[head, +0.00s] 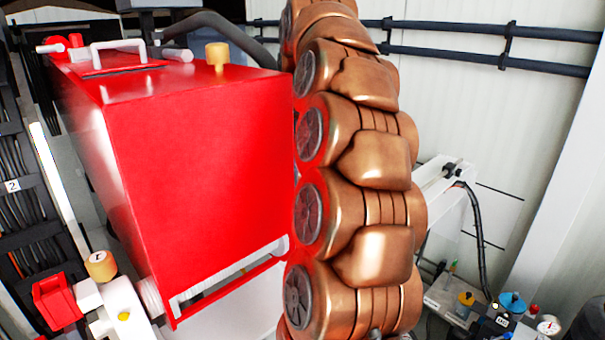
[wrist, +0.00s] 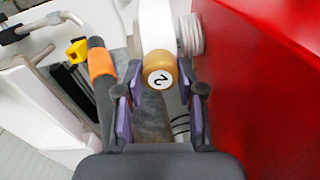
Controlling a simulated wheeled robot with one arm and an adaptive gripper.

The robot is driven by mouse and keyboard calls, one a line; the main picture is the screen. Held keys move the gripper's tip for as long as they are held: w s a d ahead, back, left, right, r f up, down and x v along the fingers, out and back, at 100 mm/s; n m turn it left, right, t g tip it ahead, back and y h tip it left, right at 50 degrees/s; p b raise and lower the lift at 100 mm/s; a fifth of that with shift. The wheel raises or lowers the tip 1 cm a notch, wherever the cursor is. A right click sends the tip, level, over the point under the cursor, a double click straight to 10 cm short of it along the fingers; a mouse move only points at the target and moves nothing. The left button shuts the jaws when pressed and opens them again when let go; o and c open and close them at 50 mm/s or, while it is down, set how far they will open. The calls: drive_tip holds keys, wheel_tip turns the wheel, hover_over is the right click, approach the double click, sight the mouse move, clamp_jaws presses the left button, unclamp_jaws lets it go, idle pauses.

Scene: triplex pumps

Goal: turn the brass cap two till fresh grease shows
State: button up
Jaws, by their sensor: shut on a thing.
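The brass cap two (wrist: 160,76) is a round gold-coloured cap with a white disc marked 2, on a white rounded housing (wrist: 156,28) in the wrist view. My gripper (wrist: 160,80) is shut on it, one dark finger with a purplish inner side on each side of the cap. The cap's sides are partly covered by the fingertips, and I cannot make out any grease at it. In the head view another brass cap (head: 100,264) with a pale disc, its mark too small to read surely, sits at the lower left on white pipework. My gripper does not show in the head view.
A large red box (head: 200,170) fills the middle of the head view; its red wall (wrist: 270,90) stands close to the right of my gripper. An orange-and-yellow handled part (wrist: 100,62) is close to the left finger.

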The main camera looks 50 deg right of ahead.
drive_tip(key=m, duration=0.4)
drive_tip(key=shift+m, duration=0.4)
idle(0.4)
drive_tip(key=o, duration=1.1)
drive_tip(key=shift+o, duration=0.2)
